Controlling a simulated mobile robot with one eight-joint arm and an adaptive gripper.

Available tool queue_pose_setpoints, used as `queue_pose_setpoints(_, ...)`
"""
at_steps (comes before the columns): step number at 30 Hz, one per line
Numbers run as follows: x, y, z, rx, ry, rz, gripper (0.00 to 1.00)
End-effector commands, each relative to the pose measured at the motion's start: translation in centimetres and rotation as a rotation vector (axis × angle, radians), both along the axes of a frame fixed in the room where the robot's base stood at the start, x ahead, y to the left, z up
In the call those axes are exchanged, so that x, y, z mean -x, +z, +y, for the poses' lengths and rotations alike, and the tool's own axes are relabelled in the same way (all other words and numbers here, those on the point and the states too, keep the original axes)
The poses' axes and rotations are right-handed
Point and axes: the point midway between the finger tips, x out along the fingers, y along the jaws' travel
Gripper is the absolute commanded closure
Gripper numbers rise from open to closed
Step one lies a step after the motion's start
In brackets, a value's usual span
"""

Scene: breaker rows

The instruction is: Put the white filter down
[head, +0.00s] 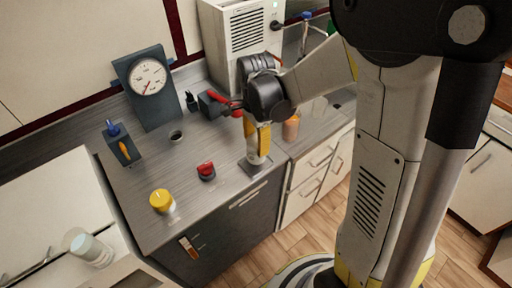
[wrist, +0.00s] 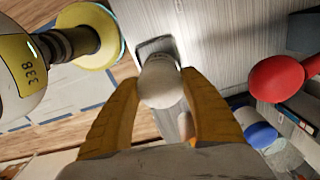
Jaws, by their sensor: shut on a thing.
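The white filter (head: 256,159) is a small pale rounded piece, held low over the front right part of the grey counter (head: 215,208). It also shows in the wrist view (wrist: 160,82). My gripper (head: 258,148) points down from above, and its yellow fingers (wrist: 162,98) are shut on the filter from both sides. A dark square pad (head: 245,169) lies at the counter's front edge, just under the filter; its pale rim shows in the wrist view (wrist: 141,46). I cannot tell whether the filter touches the pad.
A red knob (head: 206,170) and a yellow-capped jar (head: 161,201) stand left of the pad. A copper-coloured cylinder (head: 291,128) stands to the right, behind. A dial gauge (head: 148,76) and a white machine (head: 238,38) stand at the back. The counter between knob and jar is clear.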

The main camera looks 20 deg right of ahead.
Motion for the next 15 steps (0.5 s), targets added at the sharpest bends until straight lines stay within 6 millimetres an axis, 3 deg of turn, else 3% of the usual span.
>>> queue_pose_setpoints(3,-0.04,-1.78,-0.01,0.000,0.000,0.000,0.81)
queue_pose_setpoints(14,-0.01,-2.07,-0.03,0.000,0.000,0.000,0.81)
queue_pose_setpoints(15,0.00,-2.05,-0.03,0.000,0.000,0.000,0.43)
